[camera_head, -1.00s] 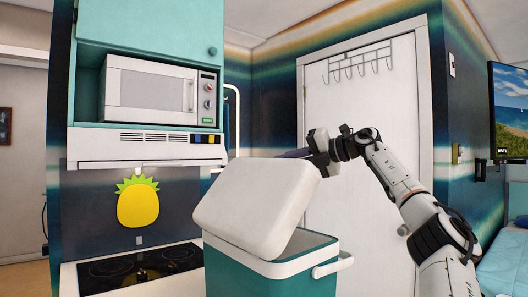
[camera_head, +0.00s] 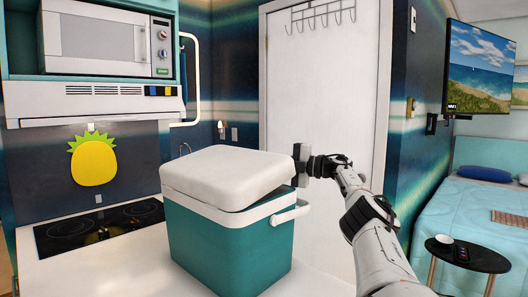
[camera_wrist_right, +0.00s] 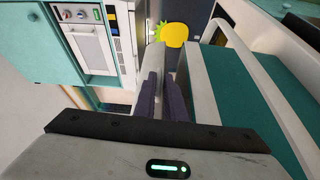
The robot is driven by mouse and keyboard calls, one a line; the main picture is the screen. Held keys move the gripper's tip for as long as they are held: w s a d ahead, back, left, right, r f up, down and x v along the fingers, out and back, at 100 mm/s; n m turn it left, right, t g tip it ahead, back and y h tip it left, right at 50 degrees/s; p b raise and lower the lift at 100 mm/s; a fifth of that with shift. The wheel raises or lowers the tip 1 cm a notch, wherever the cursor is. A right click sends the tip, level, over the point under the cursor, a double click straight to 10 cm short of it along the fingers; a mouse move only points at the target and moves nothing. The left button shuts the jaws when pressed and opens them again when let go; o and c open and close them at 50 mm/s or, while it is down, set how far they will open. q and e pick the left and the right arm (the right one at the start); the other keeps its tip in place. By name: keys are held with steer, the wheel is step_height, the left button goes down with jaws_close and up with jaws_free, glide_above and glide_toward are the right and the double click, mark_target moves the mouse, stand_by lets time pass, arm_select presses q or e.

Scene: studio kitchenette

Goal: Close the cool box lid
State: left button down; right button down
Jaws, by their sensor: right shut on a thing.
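The cool box (camera_head: 232,252) is teal with a white rim and stands on the white counter in the head view. Its white lid (camera_head: 225,172) lies almost flat over it, tilted a little, with a narrow gap at the right end above the rim. My right gripper (camera_head: 299,172) is at the lid's right edge. In the wrist view its purple fingers (camera_wrist_right: 162,97) are shut on the white lid edge (camera_wrist_right: 157,58), with the teal box (camera_wrist_right: 235,85) beside them. The lid hides the inside of the box. My left gripper is not in view.
The white carry handle (camera_head: 290,214) sticks out at the box's right end, below my right gripper. A black cooktop (camera_head: 95,226) lies to the left, below a hood and microwave (camera_head: 100,40). A round side table (camera_head: 468,256) stands at right.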

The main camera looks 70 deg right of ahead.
steer(key=shift+d+f+m, duration=0.1)
steer(key=shift+f+m, duration=0.3)
steer(key=shift+f, duration=0.4)
steer(key=c, duration=1.8)
jaws_free()
steer(key=shift+c, duration=0.2)
